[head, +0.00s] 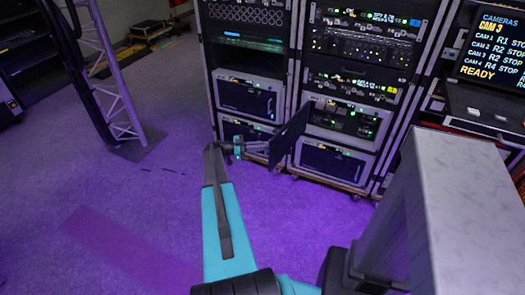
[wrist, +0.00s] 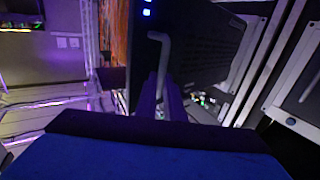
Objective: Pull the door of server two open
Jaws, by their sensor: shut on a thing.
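A dark server door (head: 289,135) stands swung out from the rack front, well away from flush. It appears to belong to the upper of the two lower units in the right rack, whose front (head: 342,119) shows bare with green lights. I cannot read which server number it bears. My gripper (head: 240,148) is at the door's left side, shut on its handle. In the wrist view, the grey bar handle (wrist: 162,52) runs down between my fingers (wrist: 166,98), with the dark door panel (wrist: 205,45) behind it.
A closed unit (head: 333,165) sits below the open one. The left rack (head: 212,95) holds another closed unit (head: 248,97). A truss tower (head: 112,80) stands at the left. A pale column (head: 465,200) fills the right foreground. The purple floor (head: 130,215) is mostly clear.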

